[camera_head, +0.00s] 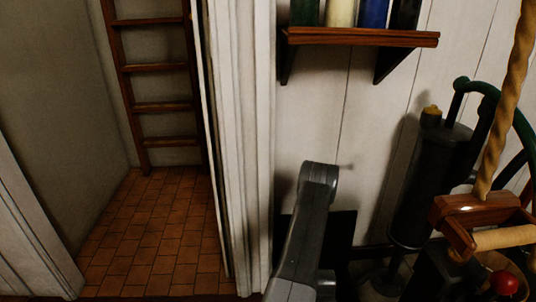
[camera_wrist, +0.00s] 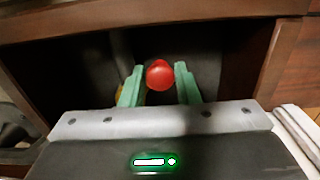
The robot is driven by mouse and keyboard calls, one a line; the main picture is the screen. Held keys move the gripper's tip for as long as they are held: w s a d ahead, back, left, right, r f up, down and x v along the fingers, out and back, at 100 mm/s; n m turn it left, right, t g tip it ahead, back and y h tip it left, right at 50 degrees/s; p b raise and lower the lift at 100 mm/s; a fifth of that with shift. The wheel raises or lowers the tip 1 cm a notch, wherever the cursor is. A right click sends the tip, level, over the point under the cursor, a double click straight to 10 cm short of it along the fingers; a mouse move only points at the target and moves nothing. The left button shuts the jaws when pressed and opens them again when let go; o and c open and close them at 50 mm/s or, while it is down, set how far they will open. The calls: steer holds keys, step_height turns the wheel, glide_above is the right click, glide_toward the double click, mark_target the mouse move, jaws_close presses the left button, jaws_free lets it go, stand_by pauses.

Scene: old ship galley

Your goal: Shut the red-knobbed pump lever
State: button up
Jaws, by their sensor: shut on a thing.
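The red knob (camera_wrist: 160,74) is a round glossy ball in the middle of the wrist view. My gripper (camera_wrist: 159,70) has its two green fingers on either side of it and is shut on it. The lever's shaft below the knob is mostly hidden by the fingers and the gripper body. In the head view my gripper is out of frame. A red ball (camera_head: 505,284) shows at the lower right there; I cannot tell whether it is the same knob.
Around the knob is a dark recess with a brown wooden edge (camera_wrist: 160,20). In the head view a dark cylinder (camera_head: 425,190) and a rope with a wooden block (camera_head: 480,208) stand right. A shelf (camera_head: 360,37) holds bottles above. Tiled floor (camera_head: 155,230) lies left.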

steer(key=shift+w+a, duration=0.4)
steer(key=shift+a, duration=0.1)
steer(key=shift+w+a+r+p, duration=0.3)
steer(key=shift+w+p, duration=0.2)
steer(key=shift+p, duration=0.75)
steer(key=p, duration=0.1)
steer(key=w+a+p, duration=0.1)
steer(key=shift+w+f+p, duration=0.1)
steer(key=shift+w+p, duration=0.15)
steer(key=shift+p, duration=0.15)
steer(key=shift+w+a+f, duration=0.2)
steer(key=shift+w+f, duration=0.05)
steer(key=shift+f, duration=0.05)
